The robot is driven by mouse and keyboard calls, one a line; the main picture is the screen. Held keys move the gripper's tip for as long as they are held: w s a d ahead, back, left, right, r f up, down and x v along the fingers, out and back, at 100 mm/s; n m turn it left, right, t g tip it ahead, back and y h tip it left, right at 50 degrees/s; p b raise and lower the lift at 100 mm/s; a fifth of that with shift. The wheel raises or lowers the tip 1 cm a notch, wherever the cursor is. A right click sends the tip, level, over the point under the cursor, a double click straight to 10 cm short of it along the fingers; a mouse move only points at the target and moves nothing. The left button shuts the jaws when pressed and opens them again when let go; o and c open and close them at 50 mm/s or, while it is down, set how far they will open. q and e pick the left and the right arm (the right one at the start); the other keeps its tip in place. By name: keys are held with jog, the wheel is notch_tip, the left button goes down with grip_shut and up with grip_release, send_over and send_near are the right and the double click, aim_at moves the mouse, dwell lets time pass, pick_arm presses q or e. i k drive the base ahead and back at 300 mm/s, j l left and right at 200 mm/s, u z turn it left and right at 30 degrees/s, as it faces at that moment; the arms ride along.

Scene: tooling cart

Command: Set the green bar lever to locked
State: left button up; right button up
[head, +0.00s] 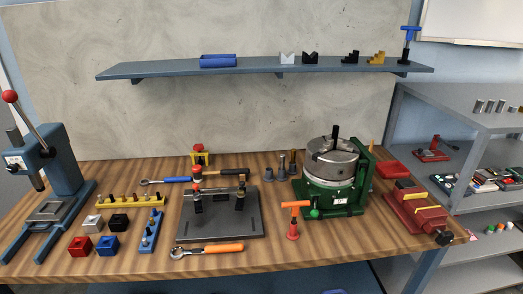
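A green rotary table (334,196) with a round grey chuck (333,158) on top stands at the right of the wooden bench. At its front left is a small green handle end (314,212), low down beside the base. A green upright plate (364,165) rises at its right side. I cannot tell for sure which green part is the bar lever, or whether it is locked. Neither of my grippers is in view.
An orange T-handle tool (294,218) stands close in front of the rotary table's left side. A dark fixture plate (222,222) with clamps lies left of it, a red vise (415,209) right. An orange-handled wrench (207,250) lies at the bench's front.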

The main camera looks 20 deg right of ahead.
aim_at(363, 168)
jog(key=z, duration=1.2)
